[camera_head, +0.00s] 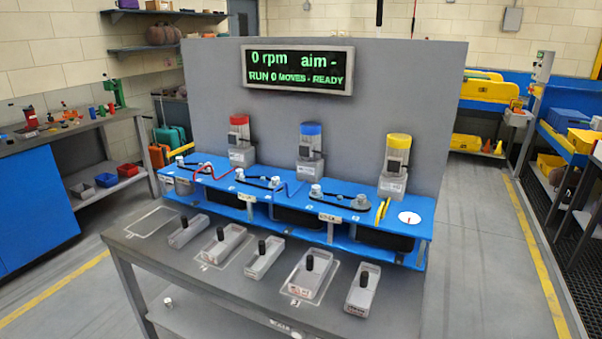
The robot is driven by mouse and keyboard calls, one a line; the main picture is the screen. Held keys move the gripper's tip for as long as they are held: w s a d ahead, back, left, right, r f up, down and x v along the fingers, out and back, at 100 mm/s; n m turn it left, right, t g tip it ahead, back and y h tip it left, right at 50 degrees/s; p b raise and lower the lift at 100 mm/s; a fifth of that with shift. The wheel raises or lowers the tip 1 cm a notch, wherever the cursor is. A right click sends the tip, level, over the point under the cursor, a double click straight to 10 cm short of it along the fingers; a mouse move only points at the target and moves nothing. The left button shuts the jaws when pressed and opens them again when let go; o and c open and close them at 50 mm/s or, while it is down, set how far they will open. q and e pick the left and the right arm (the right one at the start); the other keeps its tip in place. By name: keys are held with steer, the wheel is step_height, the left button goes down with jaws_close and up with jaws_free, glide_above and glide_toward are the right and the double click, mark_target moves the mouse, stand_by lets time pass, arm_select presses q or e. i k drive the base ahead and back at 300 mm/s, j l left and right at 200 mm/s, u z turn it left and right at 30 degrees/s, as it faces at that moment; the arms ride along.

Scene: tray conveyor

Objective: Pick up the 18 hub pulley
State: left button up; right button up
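Several small grey trays stand in a row along the front of the grey table, each with a black upright knob or peg: far left tray (187,236), second tray (231,239), middle tray (260,267), fourth tray (298,284), right tray (354,300). Some trays have small red labels that are too small to read. Pale round hubs and black belt-like pieces sit on the blue deck (228,184) behind them. I cannot tell which piece is the 18 hub pulley. Neither of my grippers is in view.
Three grey units with red (239,121), blue (310,129) and yellow (399,140) tops stand behind the deck. A display (298,70) reads "0 rpm aim -" and "RUN 0 MOVES - READY". A small pale cylinder (168,302) is on the lower shelf. Floor is clear at right.

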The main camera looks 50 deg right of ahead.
mark_target(179, 159)
steer(key=i+j+z, duration=0.15)
steer(key=z, duration=0.35)
steer(key=i+j+z, duration=0.2)
steer(key=z, duration=0.25)
steer(key=i+j+z, duration=0.1)
steer(key=j+z, duration=0.15)
steer(key=z, duration=0.25)
steer(key=i+j+z, duration=0.1)
steer(key=j+z, duration=0.2)
steer(key=z, duration=0.2)
